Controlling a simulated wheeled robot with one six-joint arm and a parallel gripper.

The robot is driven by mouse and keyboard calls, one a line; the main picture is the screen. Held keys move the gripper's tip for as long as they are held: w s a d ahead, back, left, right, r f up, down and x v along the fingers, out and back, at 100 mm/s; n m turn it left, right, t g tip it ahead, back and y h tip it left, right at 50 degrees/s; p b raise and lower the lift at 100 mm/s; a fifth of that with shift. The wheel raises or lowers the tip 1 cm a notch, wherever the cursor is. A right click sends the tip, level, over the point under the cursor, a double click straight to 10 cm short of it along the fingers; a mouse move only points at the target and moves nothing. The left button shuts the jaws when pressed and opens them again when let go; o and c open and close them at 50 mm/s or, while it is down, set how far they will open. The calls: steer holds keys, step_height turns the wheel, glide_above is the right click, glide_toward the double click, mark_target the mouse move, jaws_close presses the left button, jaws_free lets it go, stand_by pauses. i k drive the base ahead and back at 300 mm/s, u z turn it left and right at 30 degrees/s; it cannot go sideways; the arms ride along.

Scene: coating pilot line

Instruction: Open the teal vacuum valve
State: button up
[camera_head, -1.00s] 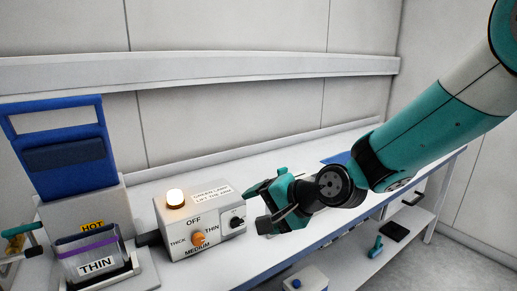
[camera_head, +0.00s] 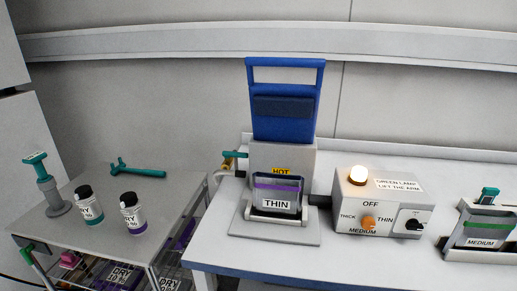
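A teal lever handle (camera_head: 235,154) sits on a brass-coloured fitting (camera_head: 226,166) at the left side of the hot press (camera_head: 300,155). It looks like the teal vacuum valve; its handle appears to lie roughly level. Part of the fitting is small and hard to make out. My gripper and arm are not in this view, so I cannot see whether it is open or shut.
The press has a raised blue frame (camera_head: 284,72) and a THIN container (camera_head: 276,193) in front. A control box (camera_head: 378,205) with a lit lamp (camera_head: 359,174) stands right. A cart (camera_head: 150,225) at left bears two DRY bottles (camera_head: 133,215) and a teal tool (camera_head: 140,169).

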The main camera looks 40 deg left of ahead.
mark_target(227, 154)
steer(key=u, duration=2.15)
steer(key=k, duration=1.1)
steer(key=z, duration=0.45)
steer(key=i, duration=1.25)
steer(key=u, duration=0.7)
steer(key=i, duration=0.35)
steer(key=u, duration=0.35)
